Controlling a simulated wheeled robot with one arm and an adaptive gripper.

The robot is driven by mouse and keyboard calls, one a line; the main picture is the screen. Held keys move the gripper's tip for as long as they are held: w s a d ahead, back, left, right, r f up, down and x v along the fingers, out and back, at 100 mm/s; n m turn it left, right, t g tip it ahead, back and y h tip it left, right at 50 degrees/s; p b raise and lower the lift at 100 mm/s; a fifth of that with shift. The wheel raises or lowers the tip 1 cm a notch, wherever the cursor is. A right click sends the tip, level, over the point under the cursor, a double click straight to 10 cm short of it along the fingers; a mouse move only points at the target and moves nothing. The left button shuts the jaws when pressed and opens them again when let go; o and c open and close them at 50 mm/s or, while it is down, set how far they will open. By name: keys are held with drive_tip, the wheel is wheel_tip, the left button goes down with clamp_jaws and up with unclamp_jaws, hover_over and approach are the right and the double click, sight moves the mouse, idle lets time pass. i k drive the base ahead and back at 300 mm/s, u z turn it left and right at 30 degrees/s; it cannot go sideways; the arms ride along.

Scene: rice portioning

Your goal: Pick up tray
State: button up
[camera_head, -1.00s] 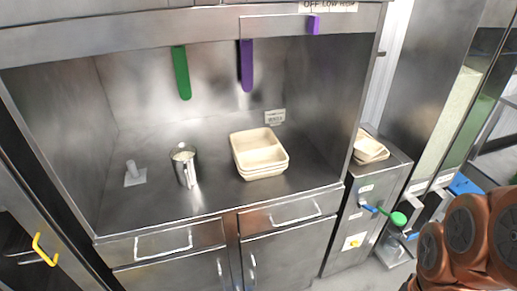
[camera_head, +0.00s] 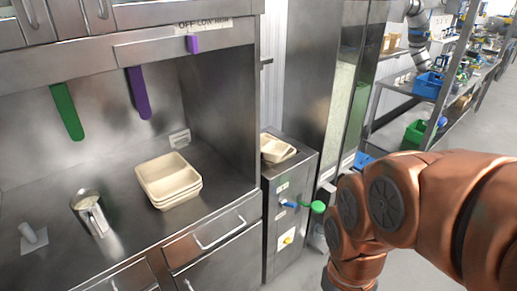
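A stack of beige trays (camera_head: 168,182) sits on the steel counter, right of the metal cup. More beige trays (camera_head: 277,149) lie on top of the lower steel unit to the right of the counter. My copper-coloured arm fills the lower right of the view. My gripper is outside the frame, so its state and whatever it may hold do not show.
A metal cup (camera_head: 90,212) and a small grey upright piece (camera_head: 29,234) stand on the counter (camera_head: 135,240). A green handle (camera_head: 317,207) sticks out from the lower unit (camera_head: 288,215). Shelves with a blue bin (camera_head: 427,85) and a green bin (camera_head: 414,135) stand at the back right. Floor shows at right.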

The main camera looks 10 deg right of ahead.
sight(267, 144)
drive_tip(key=u, duration=3.8)
drive_tip(key=k, duration=1.85)
drive_tip(key=z, duration=1.5)
drive_tip(key=i, duration=0.5)
drive_tip(key=z, duration=0.05)
